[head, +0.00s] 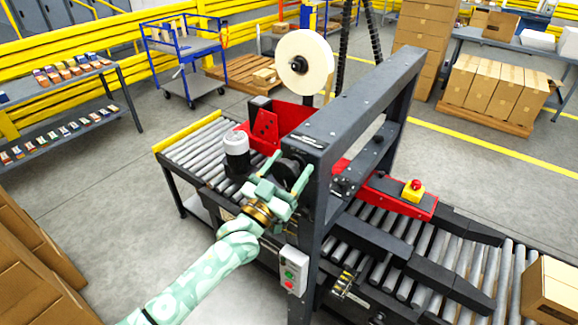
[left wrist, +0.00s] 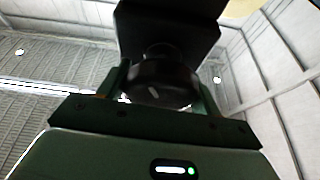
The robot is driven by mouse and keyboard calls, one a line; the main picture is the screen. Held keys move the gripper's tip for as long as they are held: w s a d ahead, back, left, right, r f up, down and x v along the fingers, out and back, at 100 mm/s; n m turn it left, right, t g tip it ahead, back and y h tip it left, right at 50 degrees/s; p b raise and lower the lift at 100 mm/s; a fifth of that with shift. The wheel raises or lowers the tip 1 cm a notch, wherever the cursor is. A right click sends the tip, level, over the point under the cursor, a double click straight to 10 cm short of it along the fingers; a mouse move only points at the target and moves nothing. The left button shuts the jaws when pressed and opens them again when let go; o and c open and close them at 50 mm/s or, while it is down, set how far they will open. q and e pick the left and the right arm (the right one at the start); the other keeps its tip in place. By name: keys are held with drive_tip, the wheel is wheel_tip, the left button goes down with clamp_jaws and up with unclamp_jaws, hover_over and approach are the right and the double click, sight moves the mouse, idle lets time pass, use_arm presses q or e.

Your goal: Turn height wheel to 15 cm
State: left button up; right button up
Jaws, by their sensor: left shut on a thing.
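The height wheel is a dark round knob (left wrist: 158,82) with a short white mark, under a black block in the left wrist view. My left gripper (head: 289,169) is at the upper front of the machine's dark frame (head: 345,110) in the head view. Its green fingers stand on either side of the wheel, shut on it. In the head view the wheel is mostly hidden by the gripper. I cannot read a height scale in either view. My right gripper is not in view.
A roller conveyor (head: 190,150) runs through the machine, with red side parts and a yellow-based emergency button (head: 414,190). A grey control box (head: 291,271) hangs below my gripper. A white-capped motor (head: 236,146) stands left of it. A carton (head: 552,292) sits at the right.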

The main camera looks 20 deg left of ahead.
use_arm(q)
drive_tip(key=n+y+p, duration=0.1)
drive_tip(key=n+p, duration=0.1)
drive_tip(key=n, duration=0.1)
drive_tip(key=shift+r+t+y, duration=0.15)
drive_tip(key=shift+t+y, duration=0.15)
drive_tip(key=shift+y, duration=0.1)
drive_tip(key=n+y+p, duration=0.2)
drive_tip(key=n, duration=0.2)
drive_tip(key=shift+a, duration=0.15)
drive_tip(key=n+y+p, duration=0.2)
drive_tip(key=n, duration=0.2)
drive_tip(key=shift+p, duration=0.35)
drive_tip(key=shift+a+f+n+y+p, duration=0.15)
drive_tip(key=shift+n+y+p, duration=0.35)
drive_tip(key=shift+n, duration=0.5)
drive_tip(key=shift+f, duration=0.1)
drive_tip(key=o, duration=1)
drive_tip(key=shift+w+g, duration=0.1)
drive_tip(key=shift+g, duration=0.3)
